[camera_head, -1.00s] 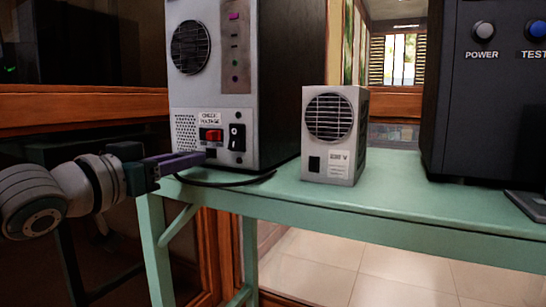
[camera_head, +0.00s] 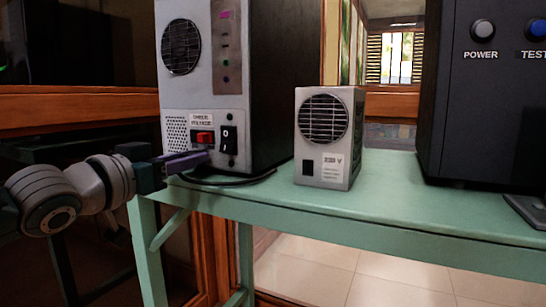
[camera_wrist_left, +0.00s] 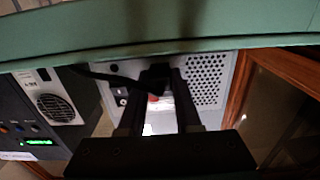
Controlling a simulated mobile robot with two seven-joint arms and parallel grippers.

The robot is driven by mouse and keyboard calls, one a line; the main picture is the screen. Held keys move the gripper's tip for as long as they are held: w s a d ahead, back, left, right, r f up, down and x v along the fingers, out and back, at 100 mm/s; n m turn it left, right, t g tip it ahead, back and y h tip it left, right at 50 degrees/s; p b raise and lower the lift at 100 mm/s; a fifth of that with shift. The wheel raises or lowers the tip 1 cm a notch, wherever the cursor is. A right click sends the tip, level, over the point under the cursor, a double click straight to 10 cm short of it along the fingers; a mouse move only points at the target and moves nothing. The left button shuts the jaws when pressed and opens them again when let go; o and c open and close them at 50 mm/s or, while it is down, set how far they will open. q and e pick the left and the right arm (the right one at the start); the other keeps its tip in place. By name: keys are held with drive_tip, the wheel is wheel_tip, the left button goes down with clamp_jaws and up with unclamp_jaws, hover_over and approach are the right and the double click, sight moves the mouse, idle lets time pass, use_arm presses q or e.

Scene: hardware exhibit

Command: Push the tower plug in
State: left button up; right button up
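The tower (camera_head: 190,92) is a tall grey and black case standing on the green table, with a red switch (camera_head: 204,137) and a black rocker switch low on its panel. My left gripper (camera_head: 207,158) reaches in from the left, its purple fingertips at the lower panel below the red switch. In the left wrist view, its fingers close on a black plug (camera_wrist_left: 157,77) against the panel. A black cable (camera_head: 228,182) runs from there along the table. The head view hides the plug and socket behind the fingers; how deep the plug sits cannot be told. My right gripper is not in view.
A small grey box (camera_head: 325,170) with a round grille and voltage label stands right of the tower on the green table (camera_head: 400,200). A large black unit (camera_head: 490,130) with POWER and TEST buttons stands at the right. Free tabletop lies between them.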

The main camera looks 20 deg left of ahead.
use_arm(q)
drive_tip(key=o, duration=0.5)
drive_tip(key=shift+w, duration=0.1)
drive_tip(key=shift+s, duration=0.45)
drive_tip(key=s+p, duration=0.1)
drive_tip(key=s, duration=0.2)
drive_tip(key=s+p, duration=0.1)
drive_tip(key=s, duration=0.2)
drive_tip(key=s+p, duration=0.1)
drive_tip(key=s, duration=0.2)
drive_tip(key=shift+a+p, duration=0.35)
drive_tip(key=shift+a, duration=0.05)
